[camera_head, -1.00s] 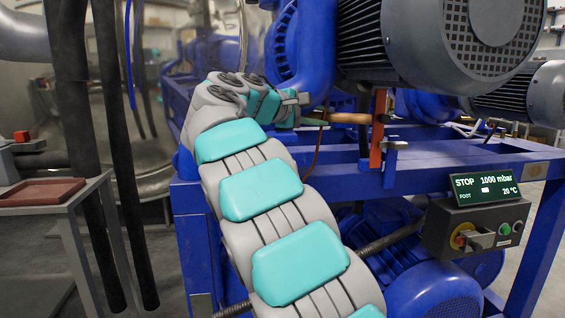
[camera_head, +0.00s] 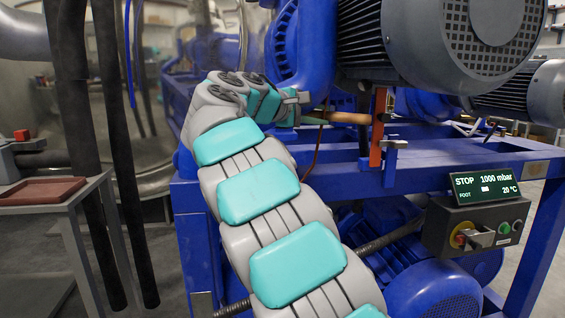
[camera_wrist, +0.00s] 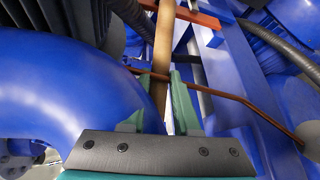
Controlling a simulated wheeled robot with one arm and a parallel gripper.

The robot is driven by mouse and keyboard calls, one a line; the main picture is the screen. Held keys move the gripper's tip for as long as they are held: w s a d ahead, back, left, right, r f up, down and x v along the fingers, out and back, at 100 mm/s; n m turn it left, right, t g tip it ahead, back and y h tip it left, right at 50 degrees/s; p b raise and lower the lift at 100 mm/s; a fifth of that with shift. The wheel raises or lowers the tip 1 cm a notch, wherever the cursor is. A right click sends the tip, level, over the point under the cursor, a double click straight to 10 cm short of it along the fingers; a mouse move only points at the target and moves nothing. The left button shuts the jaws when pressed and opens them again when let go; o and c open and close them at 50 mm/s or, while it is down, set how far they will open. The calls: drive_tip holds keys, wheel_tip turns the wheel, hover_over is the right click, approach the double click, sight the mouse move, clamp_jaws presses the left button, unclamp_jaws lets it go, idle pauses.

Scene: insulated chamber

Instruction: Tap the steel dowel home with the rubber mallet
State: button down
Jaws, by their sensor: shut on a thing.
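My gripper (camera_head: 314,120) is shut on a light wooden handle (camera_head: 348,118), which I take to be the rubber mallet's. In the wrist view, the handle (camera_wrist: 163,45) runs up from between the green fingers of my gripper (camera_wrist: 160,100). In the head view its far end meets an upright orange-red bar (camera_head: 377,130); I cannot tell whether this is the mallet's head or a separate part. A small grey metal piece (camera_head: 393,146) is beside the bar, above the blue frame. I cannot make out the steel dowel for certain.
A blue pump frame (camera_head: 450,150) surrounds the work spot, with a large grey motor (camera_head: 420,40) overhead. A thin brown pipe (camera_wrist: 225,93) crosses near the fingers. A control box (camera_head: 478,228) hangs at the right. A red tray (camera_head: 42,191) is on the left table.

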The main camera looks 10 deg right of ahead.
wheel_tip(320, 180, up, 3)
drive_tip(key=shift+r, duration=0.1)
idle(0.4)
drive_tip(key=c, duration=1.2)
unclamp_jaws()
clamp_jaws()
